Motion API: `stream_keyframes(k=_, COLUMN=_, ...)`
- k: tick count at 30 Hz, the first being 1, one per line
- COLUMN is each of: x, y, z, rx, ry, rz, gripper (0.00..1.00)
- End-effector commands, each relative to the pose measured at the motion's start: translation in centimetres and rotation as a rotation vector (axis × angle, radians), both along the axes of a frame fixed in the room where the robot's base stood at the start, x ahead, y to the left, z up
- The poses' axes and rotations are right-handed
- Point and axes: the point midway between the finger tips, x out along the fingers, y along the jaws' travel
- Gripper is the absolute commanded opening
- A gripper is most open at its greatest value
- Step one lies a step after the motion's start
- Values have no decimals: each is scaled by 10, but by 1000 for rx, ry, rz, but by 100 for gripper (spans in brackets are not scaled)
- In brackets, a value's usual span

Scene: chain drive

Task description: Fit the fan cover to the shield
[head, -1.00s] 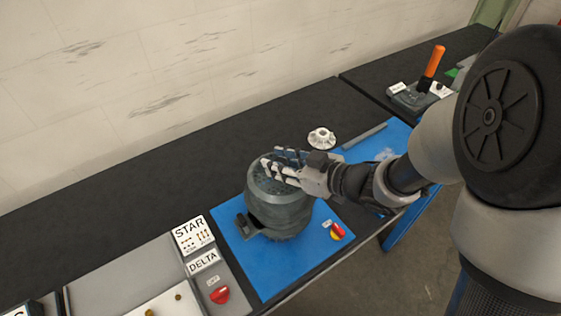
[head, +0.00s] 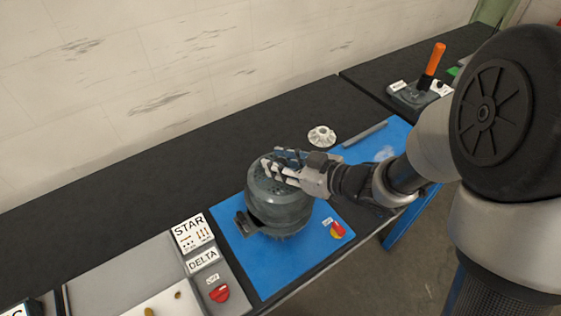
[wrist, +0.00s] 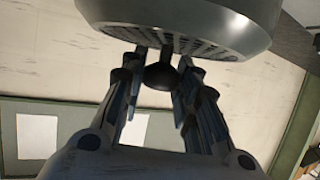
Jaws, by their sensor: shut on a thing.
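The dark grey, rounded fan cover (head: 280,205) is at the end of my gripper (head: 272,170), above the blue mat. In the wrist view the cover (wrist: 185,22) fills the top, with its slotted grille facing my gripper. My gripper's fingers (wrist: 160,75) stand on both sides of a dark round knob (wrist: 160,76) at the grille and are shut on it. The cover hides what lies beneath it, so I cannot tell the shield apart or whether the two touch. A dark bracket-like part (head: 246,222) shows at the lower left of the cover.
A blue mat (head: 262,275) lies under the cover on the black bench. A white fan wheel (head: 321,136) and a grey rod (head: 365,133) lie behind.

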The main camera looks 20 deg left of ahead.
Motion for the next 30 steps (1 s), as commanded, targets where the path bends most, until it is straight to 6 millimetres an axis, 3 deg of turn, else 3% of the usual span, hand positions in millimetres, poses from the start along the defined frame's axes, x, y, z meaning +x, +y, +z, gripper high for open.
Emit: stream_keyframes(k=30, x=0, y=0, z=-25, rx=2, ry=-1, rz=0, gripper=0)
